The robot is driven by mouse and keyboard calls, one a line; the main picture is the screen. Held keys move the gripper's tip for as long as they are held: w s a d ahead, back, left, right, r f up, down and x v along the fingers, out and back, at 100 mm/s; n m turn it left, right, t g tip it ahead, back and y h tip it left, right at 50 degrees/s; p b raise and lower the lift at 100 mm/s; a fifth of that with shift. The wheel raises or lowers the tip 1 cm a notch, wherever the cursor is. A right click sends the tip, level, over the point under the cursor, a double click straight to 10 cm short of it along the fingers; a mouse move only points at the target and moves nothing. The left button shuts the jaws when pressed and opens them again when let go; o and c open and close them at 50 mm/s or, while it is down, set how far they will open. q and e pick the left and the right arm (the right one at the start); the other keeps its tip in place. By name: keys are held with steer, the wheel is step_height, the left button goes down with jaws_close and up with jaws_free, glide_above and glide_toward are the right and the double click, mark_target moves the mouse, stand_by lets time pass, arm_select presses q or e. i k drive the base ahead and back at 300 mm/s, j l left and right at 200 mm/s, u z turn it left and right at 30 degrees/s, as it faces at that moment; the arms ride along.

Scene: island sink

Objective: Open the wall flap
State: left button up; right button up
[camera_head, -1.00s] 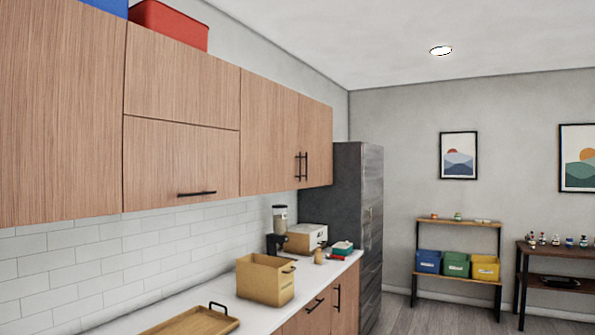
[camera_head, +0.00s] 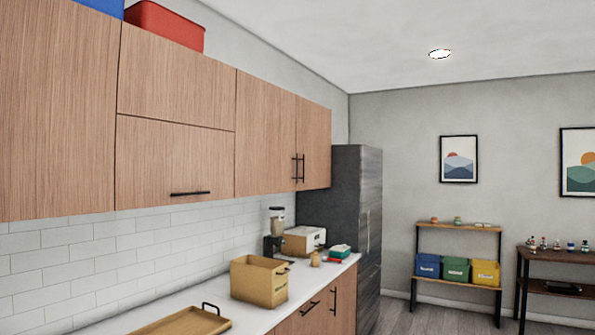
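The wall flap (camera_head: 172,160) is a wood-grain panel in the row of wall cabinets at the left. It looks closed, flush with the panel above it. Its black horizontal bar handle (camera_head: 190,194) sits near its lower edge. Neither of my grippers shows in the head view.
Below the cabinets, a white counter (camera_head: 215,301) holds a wooden tray (camera_head: 180,324), a tan box (camera_head: 258,281), a coffee grinder (camera_head: 275,235) and a toaster-like appliance (camera_head: 303,240). A tall dark fridge (camera_head: 345,190) stands at the counter's end. The floor beyond is clear.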

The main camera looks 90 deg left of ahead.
mark_target(158, 162)
steer(key=i+u, duration=0.15)
steer(key=u, duration=0.35)
steer(key=i+u, duration=0.15)
steer(key=u, duration=0.35)
steer(key=l, duration=0.05)
